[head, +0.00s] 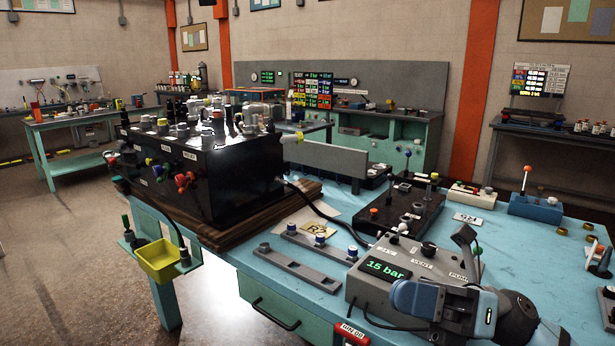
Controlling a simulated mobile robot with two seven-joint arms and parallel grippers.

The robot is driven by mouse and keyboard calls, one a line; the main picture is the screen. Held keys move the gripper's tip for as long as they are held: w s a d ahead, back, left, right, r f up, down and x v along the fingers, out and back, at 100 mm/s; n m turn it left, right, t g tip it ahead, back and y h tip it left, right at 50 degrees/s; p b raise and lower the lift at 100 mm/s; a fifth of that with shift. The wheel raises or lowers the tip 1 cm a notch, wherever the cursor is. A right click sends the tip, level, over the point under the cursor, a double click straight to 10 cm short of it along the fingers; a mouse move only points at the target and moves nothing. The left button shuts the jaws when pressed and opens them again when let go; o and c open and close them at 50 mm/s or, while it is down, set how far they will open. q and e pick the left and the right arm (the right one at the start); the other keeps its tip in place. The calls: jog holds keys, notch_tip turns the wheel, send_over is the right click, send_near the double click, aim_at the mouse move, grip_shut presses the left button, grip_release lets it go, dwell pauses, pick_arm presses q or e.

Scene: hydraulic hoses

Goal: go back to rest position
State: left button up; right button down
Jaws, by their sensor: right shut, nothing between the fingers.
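My right gripper (464,238) is at the lower right, in front of and partly over the grey pump box (375,293). Its fingers are shut with nothing between them. My right arm comes in from the bottom right and hides part of the box. The box display reads "15 bar", and labels for vent and pump show on its top. I cannot tell whether the gripper touches the box. My left gripper is not in view.
The blue workbench (560,235) carries a black manifold block (240,190) on a wooden board at left. A yellow bin (160,259) hangs off its side. Grey strips, a black valve plate (400,212) and a blue lever box (535,207) stand around. Open floor lies at left.

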jog(key=w+d+f+m+t+h+b, duration=0.15)
jog(key=f+m+t+h, duration=0.45)
jog(key=f+m+t, duration=0.75)
jog(key=w+d+f+m+t+h+b, duration=0.15)
jog(key=f+m+t+h, duration=0.5)
jog(key=m, duration=1.25)
jog(key=s+d+f+m+g+h+b, duration=0.15)
jog(key=s+f+m, duration=0.3)
jog(key=f, duration=0.45)
jog(key=s+f+m+g+h, duration=0.25)
jog(key=s+f+m, duration=0.2)
jog(key=f, duration=0.35)
jog(key=s+d+f+m+g+h+b, duration=0.1)
jog(key=s+f+m+g+h, duration=0.25)
jog(key=f, duration=0.55)
pick_arm(q)
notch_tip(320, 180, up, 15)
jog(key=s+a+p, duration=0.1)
jog(key=p, duration=2.4)
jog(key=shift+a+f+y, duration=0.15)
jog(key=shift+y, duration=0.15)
pick_arm(e)
notch_tip(320, 180, up, 18)
jog(key=s+d+y, duration=0.1)
jog(key=s, duration=0.1)
jog(key=shift+d+f, duration=0.15)
jog(key=shift+d, duration=0.25)
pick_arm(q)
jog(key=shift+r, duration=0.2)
